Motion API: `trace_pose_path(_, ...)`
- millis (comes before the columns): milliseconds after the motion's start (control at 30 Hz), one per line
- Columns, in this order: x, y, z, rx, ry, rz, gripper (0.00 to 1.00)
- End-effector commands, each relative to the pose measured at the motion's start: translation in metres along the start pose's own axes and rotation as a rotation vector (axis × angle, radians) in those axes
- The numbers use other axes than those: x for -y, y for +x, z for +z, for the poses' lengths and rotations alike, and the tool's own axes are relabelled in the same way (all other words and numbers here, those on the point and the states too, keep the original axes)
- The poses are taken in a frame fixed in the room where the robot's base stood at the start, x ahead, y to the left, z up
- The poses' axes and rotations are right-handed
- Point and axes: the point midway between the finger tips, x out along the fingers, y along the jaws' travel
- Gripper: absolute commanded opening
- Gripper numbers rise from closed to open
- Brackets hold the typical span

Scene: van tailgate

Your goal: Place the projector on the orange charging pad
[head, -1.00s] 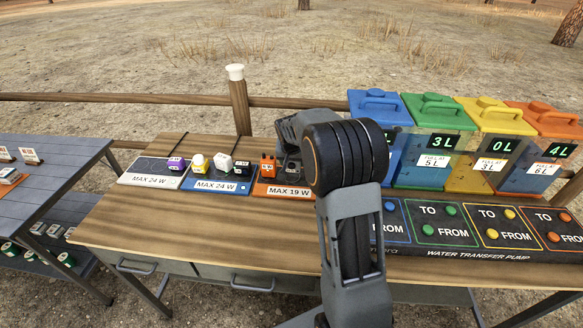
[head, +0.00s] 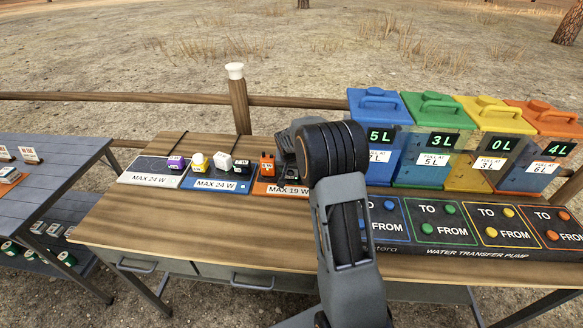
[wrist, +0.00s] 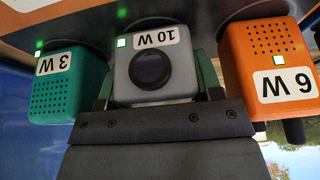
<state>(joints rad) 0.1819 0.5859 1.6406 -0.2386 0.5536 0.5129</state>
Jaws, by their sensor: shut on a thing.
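The projector (wrist: 152,68) is a grey box with a dark round lens and a "10 W" label, upside down in the wrist view. My gripper (wrist: 157,82) is shut on its sides. A small green light shows on it, and its base meets the dark surface at the picture's top; I cannot tell whether its full weight rests there. The orange charging pad (head: 262,189), marked "MAX 19 W", lies on the wooden bench in the head view. My gripper (head: 287,168) is over its right part, and my arm hides the projector there.
An orange 6 W device (wrist: 268,55) and a green 3 W device (wrist: 68,85) flank the projector closely, both with green lights. Blue (head: 217,184) and white (head: 152,180) pads with small devices lie to the left. Water tanks (head: 432,145) and a pump panel (head: 470,228) stand right.

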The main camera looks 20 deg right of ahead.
Motion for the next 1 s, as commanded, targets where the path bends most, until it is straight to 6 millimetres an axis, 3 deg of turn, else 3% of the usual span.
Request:
trace_pose_path(100, 0.000, 0.004, 0.001, -0.001, 0.000, 0.000, 0.24)
trace_pose_path(133, 0.000, 0.003, 0.001, 0.000, 0.000, 0.000, 0.61)
trace_pose_path(367, 0.000, 0.003, 0.001, 0.001, 0.000, 0.000, 0.83)
trace_pose_path(733, 0.000, -0.004, -0.001, -0.001, 0.000, 0.000, 0.85)
trace_pose_path(1000, 0.000, -0.052, -0.001, -0.004, -0.001, -0.001, 0.85)
